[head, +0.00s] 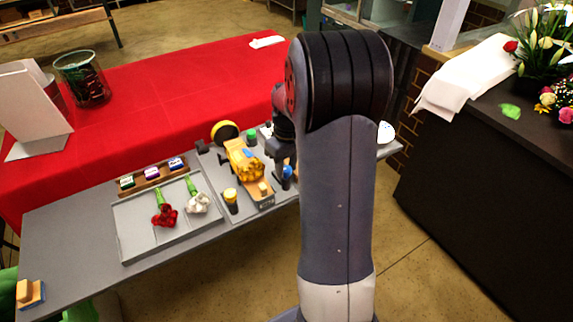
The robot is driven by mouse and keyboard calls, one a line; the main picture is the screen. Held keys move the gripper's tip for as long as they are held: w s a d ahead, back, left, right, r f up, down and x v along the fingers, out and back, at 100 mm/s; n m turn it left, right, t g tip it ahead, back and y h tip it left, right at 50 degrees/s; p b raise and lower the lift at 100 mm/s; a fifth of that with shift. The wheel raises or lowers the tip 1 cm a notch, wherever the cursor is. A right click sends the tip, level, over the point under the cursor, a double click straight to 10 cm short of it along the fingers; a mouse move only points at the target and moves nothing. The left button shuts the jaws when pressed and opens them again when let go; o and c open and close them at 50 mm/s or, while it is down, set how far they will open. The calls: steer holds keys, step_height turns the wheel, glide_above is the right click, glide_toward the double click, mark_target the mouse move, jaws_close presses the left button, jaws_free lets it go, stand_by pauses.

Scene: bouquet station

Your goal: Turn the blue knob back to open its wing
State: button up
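A fixture (262,199) on the grey table holds a yellow bunch (245,165), with a small blue piece beside its top. A short dark post with a blue top (287,171), which looks like the blue knob, stands at the fixture's right side. My arm comes down in front of the fixture's right side. My gripper (285,157) is dark and points down just above or behind the blue top; I cannot tell whether it touches. Its fingers are too small and hidden to tell open from shut. Which wing belongs to the blue knob is unclear.
Similar posts with a yellow top (231,196) and a green top (250,137) stand around the fixture. A yellow-and-black disc (225,131) is behind. A grey tray (135,235) holds a red flower (165,216) and a white flower (199,202). A red-covered table lies behind.

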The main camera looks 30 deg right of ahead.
steer(key=c, duration=0.5)
steer(key=shift+c, duration=0.2)
steer(key=shift+m, duration=0.3)
steer(key=m, duration=0.3)
steer(key=shift+m, duration=0.4)
steer(key=m, duration=0.3)
steer(key=shift+m, duration=0.3)
steer(key=m, duration=1)
steer(key=shift+m, duration=0.3)
